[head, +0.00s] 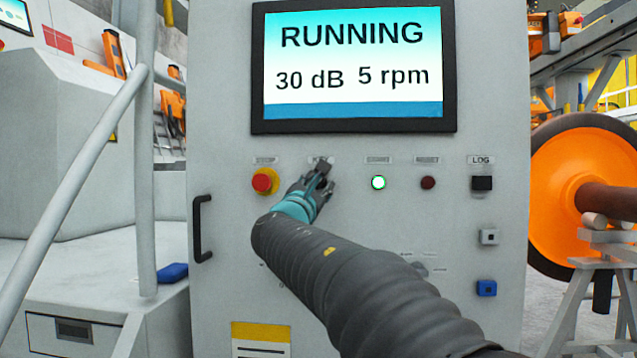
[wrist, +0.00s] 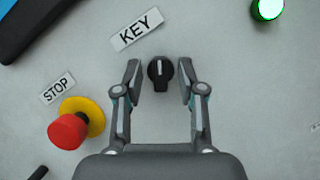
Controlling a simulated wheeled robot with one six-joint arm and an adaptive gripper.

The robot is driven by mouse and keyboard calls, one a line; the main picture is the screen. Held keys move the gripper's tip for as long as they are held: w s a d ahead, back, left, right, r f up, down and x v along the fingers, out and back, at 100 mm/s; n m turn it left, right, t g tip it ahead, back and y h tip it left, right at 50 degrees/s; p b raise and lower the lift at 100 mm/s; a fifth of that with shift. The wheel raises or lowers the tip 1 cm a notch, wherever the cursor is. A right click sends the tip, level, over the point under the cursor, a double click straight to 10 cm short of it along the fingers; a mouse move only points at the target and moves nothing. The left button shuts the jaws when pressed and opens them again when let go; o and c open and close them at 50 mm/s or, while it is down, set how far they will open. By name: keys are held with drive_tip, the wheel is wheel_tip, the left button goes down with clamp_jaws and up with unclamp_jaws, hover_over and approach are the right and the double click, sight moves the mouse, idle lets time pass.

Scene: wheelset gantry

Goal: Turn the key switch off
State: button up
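The key switch (wrist: 160,72) is a round black knob with a white mark on the grey panel, under the KEY label (wrist: 136,29) in the wrist view. Its white mark runs roughly up and down in that picture. My gripper (wrist: 160,80) is open, with one finger on each side of the knob and a gap on both sides. In the head view my gripper (head: 322,172) is at the panel under the KEY label and hides the knob. How far the fingertips are from the panel face is hard to tell.
A red stop button (head: 262,182) on a yellow collar sits just left of my gripper. A lit green button (head: 378,183) and a dark red button (head: 428,183) are to the right. The screen (head: 353,65) above reads RUNNING, 30 dB, 5 rpm. A black handle (head: 202,229) sticks out at lower left.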

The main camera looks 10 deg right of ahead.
drive_tip(key=shift+w, duration=0.1)
clamp_jaws()
drive_tip(key=shift+d+n+b, duration=0.1)
drive_tip(key=shift+n+b, duration=0.2)
drive_tip(key=shift+n, duration=0.1)
drive_tip(key=n+b, duration=0.1)
drive_tip(key=n+t+y+b, duration=0.1)
drive_tip(key=n, duration=0.1)
drive_tip(key=shift+f+n+t+y, duration=0.15)
drive_tip(key=shift+n+t+y, duration=0.15)
drive_tip(key=n+t+y+b, duration=0.1)
drive_tip(key=n+y, duration=0.1)
drive_tip(key=n, duration=0.2)
drive_tip(key=shift+d+b, duration=0.15)
drive_tip(key=shift+b, duration=0.15)
drive_tip(key=n+y+b, duration=0.1)
drive_tip(key=n+y, duration=0.2)
drive_tip(key=n, duration=0.2)
drive_tip(key=shift+t+b, duration=0.3)
drive_tip(key=shift+b, duration=0.05)
drive_tip(key=shift+n+y+b, duration=0.45)
drive_tip(key=shift+n+y, duration=0.35)
drive_tip(key=shift+n, duration=1.1)
drive_tip(key=shift+r+n, duration=0.2)
drive_tip(key=shift+n, duration=0.1)
